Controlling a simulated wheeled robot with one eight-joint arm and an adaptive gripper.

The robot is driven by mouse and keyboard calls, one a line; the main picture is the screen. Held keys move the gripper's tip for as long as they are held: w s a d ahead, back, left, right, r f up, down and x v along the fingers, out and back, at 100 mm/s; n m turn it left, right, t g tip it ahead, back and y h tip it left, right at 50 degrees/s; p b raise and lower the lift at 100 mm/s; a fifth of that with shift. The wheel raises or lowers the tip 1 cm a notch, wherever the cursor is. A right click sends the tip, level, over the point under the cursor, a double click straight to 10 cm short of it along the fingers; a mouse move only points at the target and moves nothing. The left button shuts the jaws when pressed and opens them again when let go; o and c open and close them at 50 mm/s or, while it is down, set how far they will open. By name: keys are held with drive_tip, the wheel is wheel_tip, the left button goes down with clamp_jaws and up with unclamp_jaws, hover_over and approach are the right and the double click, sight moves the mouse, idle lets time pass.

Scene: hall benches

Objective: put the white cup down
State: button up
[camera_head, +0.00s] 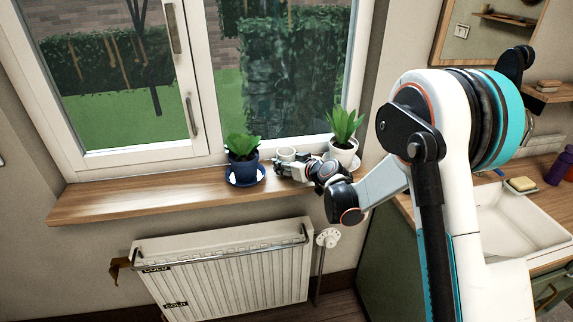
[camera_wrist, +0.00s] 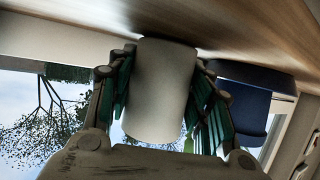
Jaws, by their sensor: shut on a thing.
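The white cup (camera_head: 286,153) is over the wooden window sill (camera_head: 130,200), between two potted plants. My gripper (camera_head: 283,169) reaches it from the right, in front of the right-hand plant. In the wrist view the white cup (camera_wrist: 160,90) sits between both fingers of my gripper (camera_wrist: 160,100), which are shut on it. That view is upside down, with the sill (camera_wrist: 240,25) at the top. The cup's base is at or very close to the sill; I cannot tell whether it touches.
A plant in a blue pot (camera_head: 243,166) on a blue saucer stands just left of the cup. A plant in a white pot (camera_head: 344,152) stands to the right, near my wrist. The sill's left half is clear. A radiator (camera_head: 225,265) hangs below; a sink (camera_head: 515,225) is at right.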

drive_tip(key=shift+f, duration=0.2)
drive_tip(key=o, duration=1.1)
drive_tip(key=shift+r, duration=0.1)
drive_tip(key=shift+r, duration=0.1)
